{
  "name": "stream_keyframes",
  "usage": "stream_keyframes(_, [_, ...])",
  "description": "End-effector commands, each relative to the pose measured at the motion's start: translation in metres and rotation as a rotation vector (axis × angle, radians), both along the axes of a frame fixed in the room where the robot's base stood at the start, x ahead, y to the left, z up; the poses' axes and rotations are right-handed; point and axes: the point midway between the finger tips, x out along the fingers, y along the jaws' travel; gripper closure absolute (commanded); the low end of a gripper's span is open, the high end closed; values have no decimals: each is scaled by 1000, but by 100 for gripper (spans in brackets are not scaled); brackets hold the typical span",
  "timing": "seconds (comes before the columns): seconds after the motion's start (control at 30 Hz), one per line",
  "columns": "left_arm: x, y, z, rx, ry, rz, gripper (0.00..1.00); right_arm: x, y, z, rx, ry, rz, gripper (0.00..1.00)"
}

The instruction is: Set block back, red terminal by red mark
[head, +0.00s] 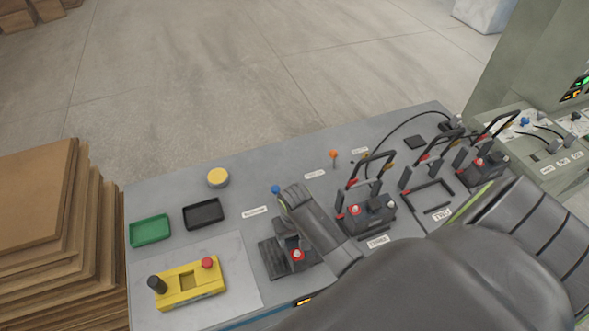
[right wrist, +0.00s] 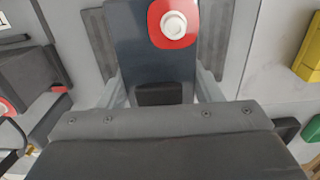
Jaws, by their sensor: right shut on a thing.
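A dark block with a red terminal (head: 297,254) is in the front left part of the bench, held by my right gripper (head: 288,235). In the right wrist view, the block (right wrist: 155,55) stands between the grey fingers (right wrist: 160,92), its red-ringed white terminal toward the top. Dark plates (head: 271,262) lie under and beside the block; I cannot tell whether it touches them. My arm hides part of this place, and I cannot make out a red mark there. My left gripper is not in view.
A seated block with a red terminal (head: 371,210) stands to the right under raised handles, beside an empty black frame (head: 430,194). A yellow box (head: 190,284), green tray (head: 150,231) and black tray (head: 203,214) lie left. The cardboard stack (head: 40,210) borders the bench.

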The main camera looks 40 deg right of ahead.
Motion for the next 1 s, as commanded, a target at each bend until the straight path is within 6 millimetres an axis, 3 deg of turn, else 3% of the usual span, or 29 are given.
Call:
stream_keyframes(0.07, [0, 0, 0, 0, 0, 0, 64, 2, 0, 0, 1, -6, 1, 100])
stream_keyframes(0.1, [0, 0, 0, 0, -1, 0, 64, 0, 0, -2, 0, 0, 0, 36])
stream_keyframes(0.23, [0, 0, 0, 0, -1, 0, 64, 0, 0, -2, 0, 0, 0, 19])
stream_keyframes(0.67, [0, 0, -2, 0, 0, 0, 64, 1, 0, 6, 1, -2, 0, 19])
stream_keyframes(1.0, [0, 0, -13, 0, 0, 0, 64, 2, -1, 60, -2, -7, 1, 19])
